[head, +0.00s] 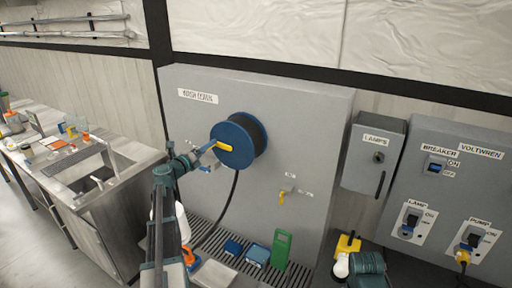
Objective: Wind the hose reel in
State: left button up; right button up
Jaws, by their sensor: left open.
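The hose reel (235,143) is mounted on the grey panel, with a blue front disc and dark hose wound behind it. A yellow crank handle (223,146) sticks out from the disc toward the left. The black hose (231,195) hangs from the reel and curves down to the left toward the slatted grate. My left gripper (211,149) is open at the left edge of the disc, close to the yellow handle. I cannot tell whether its fingers touch or surround the handle. My right gripper is not seen; a dark green part of my right arm shows at the bottom right.
A green box (281,248) and blue items (257,254) stand on the grate (214,235) below. A sink counter (130,160) is at left. Lamp and breaker boxes (374,156) are at right.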

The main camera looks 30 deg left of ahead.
pick_arm(q)
jog(key=s, duration=0.9)
jog(key=shift+a, duration=0.35)
dwell(0.3)
dwell(0.4)
jog(key=d+f+m+g+h+b, duration=0.1)
jog(key=d+f+m+g+h, duration=0.15)
jog(key=d+f+m, duration=0.6)
jog(key=w+d+f+m+g+h+b, duration=0.15)
jog(key=d+m+g, duration=0.3)
jog(key=d, duration=0.95)
jog(key=d+f+m+g+h, duration=0.25)
jog(key=d+f+m, duration=0.25)
jog(key=d+m, duration=0.5)
jog(key=s+d+f+m+g+y+b, duration=0.1)
jog(key=s+d+f+m+g, duration=0.3)
jog(key=d, duration=0.3)
jog(key=s+d+f+m+g+y, duration=0.1)
jog(key=s+d+f+m+g, duration=0.15)
jog(key=s+d+m, duration=0.35)
jog(key=s+d+f+m+g+y+b, duration=0.1)
jog(key=s+d+f+m+y, duration=0.2)
jog(key=s+m, duration=0.2)
jog(key=s+d+f+m+g+y+b, duration=0.1)
jog(key=s+d+f+m+y, duration=0.2)
jog(key=s+m, duration=0.3)
jog(key=m+y, duration=0.1)
jog(key=m, duration=0.3)
jog(key=shift+s+d, duration=0.15)
jog(key=shift+s, duration=0.05)
